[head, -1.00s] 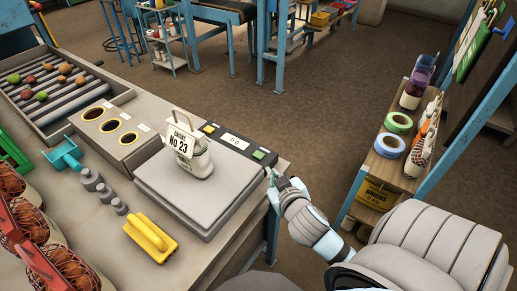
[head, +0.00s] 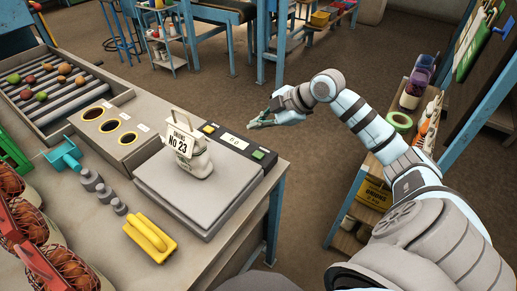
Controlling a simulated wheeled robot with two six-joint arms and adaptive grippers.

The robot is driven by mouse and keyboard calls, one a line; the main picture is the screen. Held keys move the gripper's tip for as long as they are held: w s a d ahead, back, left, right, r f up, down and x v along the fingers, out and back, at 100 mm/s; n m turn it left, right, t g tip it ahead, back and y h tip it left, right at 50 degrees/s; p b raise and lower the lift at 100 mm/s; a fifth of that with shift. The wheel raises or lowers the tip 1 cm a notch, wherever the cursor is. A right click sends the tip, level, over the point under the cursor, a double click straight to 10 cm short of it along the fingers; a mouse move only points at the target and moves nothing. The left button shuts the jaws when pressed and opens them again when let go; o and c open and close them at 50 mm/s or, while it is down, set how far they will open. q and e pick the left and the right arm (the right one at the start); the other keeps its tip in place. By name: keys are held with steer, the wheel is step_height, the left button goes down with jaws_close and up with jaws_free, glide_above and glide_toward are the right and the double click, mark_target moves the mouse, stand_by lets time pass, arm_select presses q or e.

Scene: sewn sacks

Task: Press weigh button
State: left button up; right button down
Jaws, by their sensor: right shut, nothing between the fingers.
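The scale (head: 203,198) stands at the right end of the bench, with a flat grey plate and a dark panel along its back right side. The panel holds a display (head: 233,141) reading what looks like 0.0, a green button (head: 258,155) and a yellow button (head: 209,129). A white sack (head: 197,163) with a tag "ONIONS No 23" stands upright on the plate. My right gripper (head: 254,122) is shut and empty, beyond the panel's far side and apart from the buttons in the picture. My left gripper is out of view.
A yellow-handled tool (head: 150,238), grey weights (head: 103,192) and a teal scoop (head: 63,156) lie on the bench (head: 90,222) left of the scale. Netted sacks (head: 70,268) line the near left. A shelf with tape rolls (head: 401,121) stands at right.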

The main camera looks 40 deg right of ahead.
steer(key=shift+a, duration=0.15)
steer(key=b, duration=0.7)
glide_above(258, 156)
step_height(258, 156, down, 7)
steer(key=shift+f, duration=0.1)
steer(key=shift+f+b, duration=0.55)
steer(key=shift+f, duration=0.3)
stand_by(0.3)
steer(key=shift+f, duration=0.4)
